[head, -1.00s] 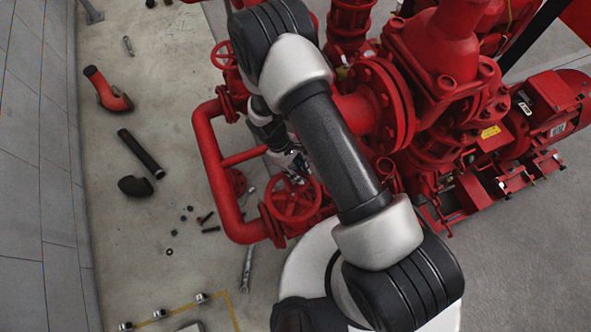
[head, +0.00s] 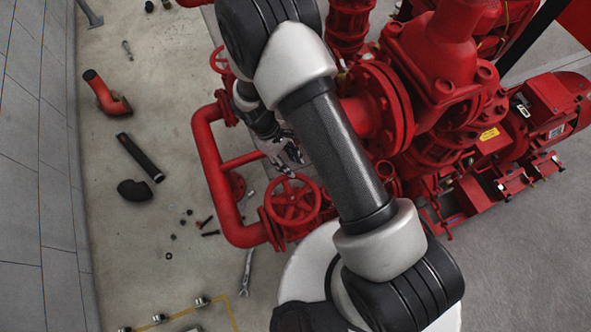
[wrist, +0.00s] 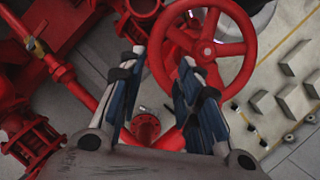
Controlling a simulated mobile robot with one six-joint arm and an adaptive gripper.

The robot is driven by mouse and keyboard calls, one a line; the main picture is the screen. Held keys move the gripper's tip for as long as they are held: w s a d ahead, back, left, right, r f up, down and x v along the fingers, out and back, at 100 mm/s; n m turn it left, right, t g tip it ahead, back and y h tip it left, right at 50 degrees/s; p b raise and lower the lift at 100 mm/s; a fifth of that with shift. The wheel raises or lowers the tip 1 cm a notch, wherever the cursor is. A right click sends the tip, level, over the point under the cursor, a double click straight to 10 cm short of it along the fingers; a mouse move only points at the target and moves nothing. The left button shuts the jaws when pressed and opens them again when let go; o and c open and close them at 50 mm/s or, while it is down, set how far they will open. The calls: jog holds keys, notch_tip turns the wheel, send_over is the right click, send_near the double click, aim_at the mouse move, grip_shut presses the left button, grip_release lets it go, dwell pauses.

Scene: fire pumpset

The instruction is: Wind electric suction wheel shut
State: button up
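A red five-or-so-spoked handwheel (head: 292,199) sits on the red pipework at the lower middle of the head view. In the wrist view, a red handwheel (wrist: 236,49) fills the upper middle and right, and its rim is fully in front of the camera. My gripper (wrist: 162,62) is open and empty, with its two fingers apart. The right fingertip overlaps the wheel's left part in the picture; I see no grip on it. In the head view my gripper (head: 284,156) is just above the wheel in the picture, partly hidden by my arm.
Another red handwheel (head: 221,58) is further up, partly hidden by my arm. A red pipe loop (head: 207,160) runs left of the near wheel. Red pump bodies (head: 455,60) crowd the right. Loose pipe pieces (head: 140,157) lie on the floor at left.

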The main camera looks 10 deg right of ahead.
jog(key=v, duration=0.5)
dwell(0.5)
